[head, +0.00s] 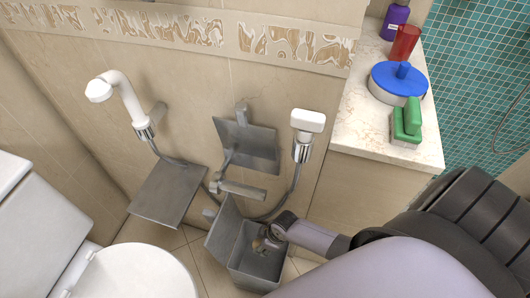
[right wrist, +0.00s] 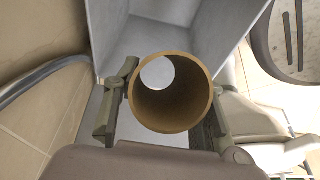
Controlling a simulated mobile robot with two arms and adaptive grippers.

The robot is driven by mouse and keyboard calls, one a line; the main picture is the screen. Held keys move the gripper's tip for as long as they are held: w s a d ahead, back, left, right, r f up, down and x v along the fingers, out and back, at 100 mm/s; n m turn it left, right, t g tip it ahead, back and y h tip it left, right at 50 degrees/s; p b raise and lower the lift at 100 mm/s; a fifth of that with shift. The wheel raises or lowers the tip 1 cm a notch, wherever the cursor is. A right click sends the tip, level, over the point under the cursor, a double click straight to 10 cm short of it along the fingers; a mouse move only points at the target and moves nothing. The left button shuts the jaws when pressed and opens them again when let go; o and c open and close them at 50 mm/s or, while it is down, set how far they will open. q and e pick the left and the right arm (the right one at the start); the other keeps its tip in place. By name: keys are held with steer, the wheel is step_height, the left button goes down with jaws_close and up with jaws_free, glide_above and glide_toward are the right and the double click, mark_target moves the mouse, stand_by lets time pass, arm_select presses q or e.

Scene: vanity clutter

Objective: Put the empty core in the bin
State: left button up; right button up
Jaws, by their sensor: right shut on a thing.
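The empty core is a brown cardboard tube (right wrist: 178,112), seen end-on in the right wrist view, with its hollow open through to a pale surface. My right gripper (head: 268,240) is shut on it, one finger on each side of the tube. The bin is a grey metal box (head: 250,272) with its lid (head: 223,222) standing open on the left. My right gripper is at the bin's mouth, and the bin's grey wall (right wrist: 190,25) shows behind the core in the right wrist view. The core is mostly hidden in the head view. My left gripper is not in view.
A white toilet (head: 140,272) stands at the left. Grey metal plates, a hose and white spray fittings (head: 308,122) are on the tiled wall above the bin. A marble ledge (head: 365,120) at the right holds bottles, a blue-lidded container (head: 398,80) and a green item (head: 406,122).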

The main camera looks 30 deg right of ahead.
steer(key=shift+w+a, duration=0.1)
steer(key=shift+a, duration=0.05)
steer(key=o, duration=1.2)
steer(key=v, duration=1.2)
